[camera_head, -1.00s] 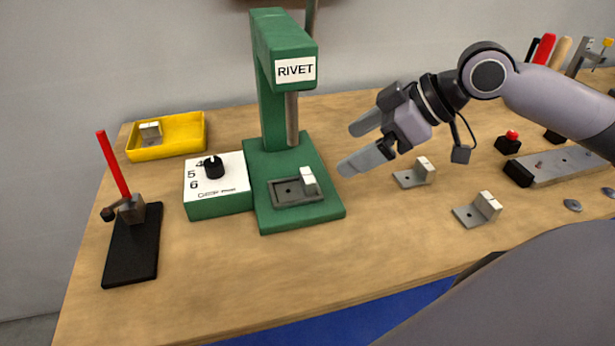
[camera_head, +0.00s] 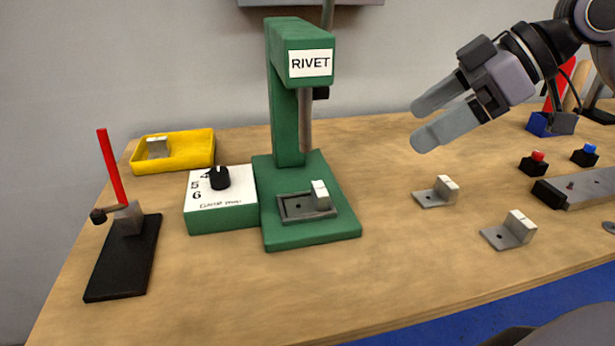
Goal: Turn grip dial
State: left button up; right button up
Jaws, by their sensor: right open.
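The grip dial is a black knob (camera_head: 219,177) on the white top of a green box (camera_head: 224,217), marked 4, 5 and 6, with small lettering below too blurred to read. The box stands against the left side of the green rivet press (camera_head: 290,110). My right gripper (camera_head: 418,125) is open and empty, above the table to the right of the press and well apart from the dial. Its two grey fingers point left. My left gripper is not in view.
A yellow tray (camera_head: 203,158) holds a small bracket. A black stand with a red lever (camera_head: 112,165) is at left. A bracket (camera_head: 320,196) sits in the press fixture; two brackets (camera_head: 437,193) (camera_head: 512,231) lie at right. Red and blue buttons (camera_head: 537,157) (camera_head: 588,150) stand farther right.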

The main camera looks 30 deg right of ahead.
aim_at(219, 176)
jog(key=k+j, duration=0.2)
jog(key=k, duration=0.3)
jog(key=k+j, duration=0.2)
jog(key=k, duration=0.25)
